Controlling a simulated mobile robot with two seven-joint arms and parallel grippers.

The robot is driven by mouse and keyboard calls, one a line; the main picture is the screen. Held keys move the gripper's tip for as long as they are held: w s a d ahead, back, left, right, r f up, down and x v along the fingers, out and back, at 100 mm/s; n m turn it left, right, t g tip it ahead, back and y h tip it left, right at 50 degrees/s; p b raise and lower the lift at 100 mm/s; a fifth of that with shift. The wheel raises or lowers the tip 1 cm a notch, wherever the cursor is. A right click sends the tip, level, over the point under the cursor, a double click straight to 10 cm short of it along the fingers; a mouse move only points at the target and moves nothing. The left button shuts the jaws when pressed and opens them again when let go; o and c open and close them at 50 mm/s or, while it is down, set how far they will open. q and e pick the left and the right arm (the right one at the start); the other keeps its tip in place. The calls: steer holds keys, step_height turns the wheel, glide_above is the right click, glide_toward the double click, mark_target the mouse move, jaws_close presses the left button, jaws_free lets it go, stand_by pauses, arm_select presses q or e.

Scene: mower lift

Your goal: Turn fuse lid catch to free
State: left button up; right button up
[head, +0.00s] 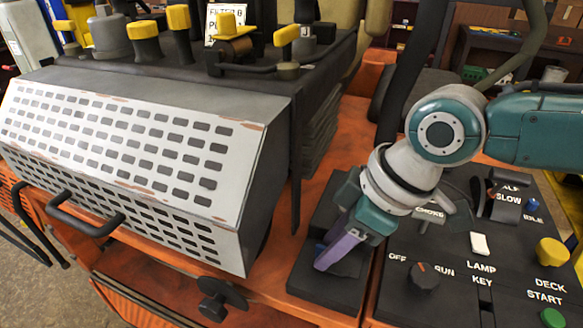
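My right gripper (340,250) reaches down from the right, with purple fingers low over a flat black box (325,285) left of the control panel. That box may be the fuse lid. A small blue piece (320,247) shows at the left edge of the fingers; I cannot tell if it is the catch. The catch itself is not clearly visible, as the fingers and wrist cover much of the box. The fingers overlap from this angle, so their gap and any contact are hidden. My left gripper is not in view.
The control panel (455,270) has a dark OFF/RUN knob (425,275), a white lamp switch (479,244) and a yellow deck knob (552,252). A perforated grey hood (130,150) with a black handle (85,218) fills the left. A black knob (215,298) sticks out below it.

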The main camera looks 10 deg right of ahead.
steer(key=shift+a+f, duration=0.1)
steer(key=shift+f, duration=0.15)
jaws_close()
stand_by(0.5)
